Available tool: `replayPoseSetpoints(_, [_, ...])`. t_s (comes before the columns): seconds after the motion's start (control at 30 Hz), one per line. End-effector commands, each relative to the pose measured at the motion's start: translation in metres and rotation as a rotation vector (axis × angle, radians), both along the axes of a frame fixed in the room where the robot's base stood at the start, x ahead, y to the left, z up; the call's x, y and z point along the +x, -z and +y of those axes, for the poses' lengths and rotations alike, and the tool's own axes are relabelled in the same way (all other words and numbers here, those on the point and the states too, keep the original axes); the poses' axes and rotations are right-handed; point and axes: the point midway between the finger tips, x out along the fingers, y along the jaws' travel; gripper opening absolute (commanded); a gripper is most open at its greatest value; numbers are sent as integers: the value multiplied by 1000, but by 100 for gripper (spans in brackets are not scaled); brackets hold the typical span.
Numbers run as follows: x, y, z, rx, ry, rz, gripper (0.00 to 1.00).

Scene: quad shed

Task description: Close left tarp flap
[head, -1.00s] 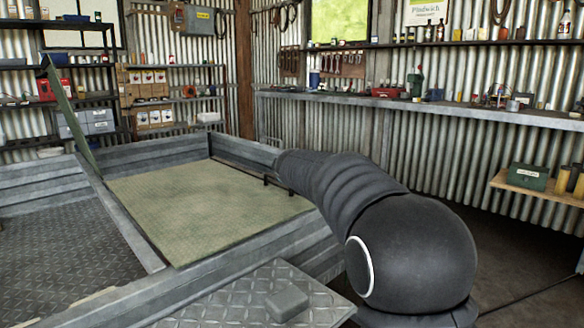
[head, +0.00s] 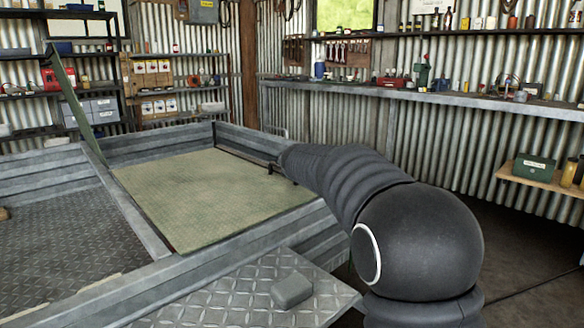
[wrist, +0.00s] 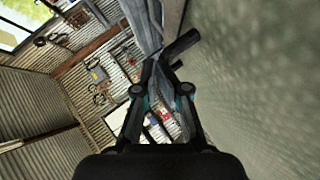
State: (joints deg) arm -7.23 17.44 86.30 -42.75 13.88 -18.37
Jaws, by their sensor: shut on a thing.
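One green tarp flap (head: 76,105) stands steeply tilted up at the left of the metal bed, seen nearly edge-on. The other green tarp flap (head: 205,195) lies about flat over the right compartment; its surface also fills the right of the wrist view (wrist: 260,90). My gripper (wrist: 165,72) is shut at a dark bar or handle (wrist: 181,45) beside this green surface. In the head view my arm reaches to the right edge of the lying flap, and the arm mostly hides my fingers there. The exact grip contact is hard to make out.
Grey bed walls (head: 250,240) surround the compartments. A tread-plate surface with a grey block (head: 292,290) is close in front. A workbench (head: 430,98) and shelves (head: 170,90) line the walls. Floor at right is clear.

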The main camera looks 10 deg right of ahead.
Motion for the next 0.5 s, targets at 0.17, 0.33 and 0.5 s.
replayPoseSetpoints(0.17, [-8, -36, 16, 2, -7, -15, 0])
replayPoseSetpoints(0.33, [-37, -57, 11, 3, -6, -19, 0])
replayPoseSetpoints(0.5, [-63, -77, 11, 2, -11, -21, 0])
